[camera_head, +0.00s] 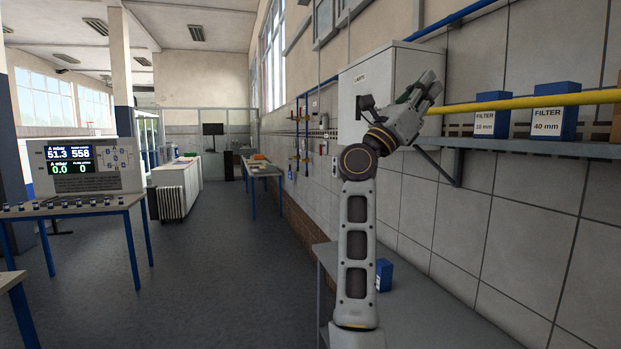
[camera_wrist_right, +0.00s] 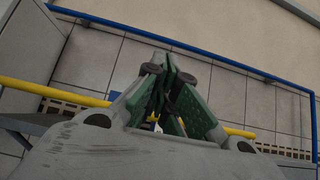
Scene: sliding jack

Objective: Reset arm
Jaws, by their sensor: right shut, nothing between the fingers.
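My right arm stands upright in the middle of the head view, and my right gripper (camera_head: 432,82) is raised in front of the wall cabinet and the yellow pipe. In the right wrist view, the green fingers of the right gripper (camera_wrist_right: 172,75) come together at their tips with nothing held between them. My left gripper is not in the head view.
A grey cabinet (camera_head: 363,98) hangs on the tiled wall behind the gripper. A yellow pipe (camera_head: 520,102) runs beside it above a shelf (camera_head: 530,146) with blue filter boxes (camera_head: 556,108). A display panel (camera_head: 88,165) stands on a table at left. The aisle floor is clear.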

